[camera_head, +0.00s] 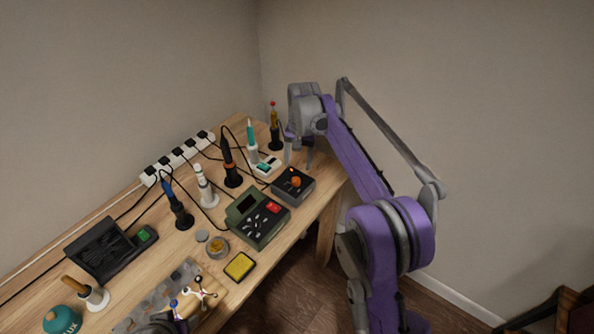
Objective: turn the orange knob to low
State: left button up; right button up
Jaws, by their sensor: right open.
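The orange knob (296,182) sits on top of a small dark control box (284,194) near the right front edge of the workbench. The knob's pointer setting and any low marking are too small to read. My right gripper (298,157) points down just behind and above the box, its fingers apart and empty. It appears apart from the knob, though the exact height gap is hard to tell.
A green device with a red switch (258,218) stands left of the box. A small white device (266,167), soldering irons in stands (231,172), and a power strip (178,158) with cables crowd the back. A yellow sponge tray (239,266) lies in front.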

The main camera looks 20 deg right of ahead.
jog(key=shift+d+r, duration=0.1)
jog(key=shift+r, duration=1.7)
jog(key=shift+s, duration=0.1)
jog(key=s+r+n+t+p, duration=0.1)
jog(key=s+r, duration=0.2)
jog(key=s, duration=0.5)
jog(key=s+r+n+t+p, duration=0.1)
jog(key=s+r+n, duration=0.15)
jog(key=s, duration=0.55)
jog(key=s+f+n+t, duration=0.1)
jog(key=s+f, duration=0.3)
jog(key=s, duration=0.5)
jog(key=s+f+n+t+p, duration=0.1)
jog(key=s+f, duration=0.3)
jog(key=s, duration=0.6)
jog(key=shift+s+f+t+h, duration=0.2)
jog(key=shift+s+t+h, duration=0.1)
jog(key=shift+t, duration=0.2)
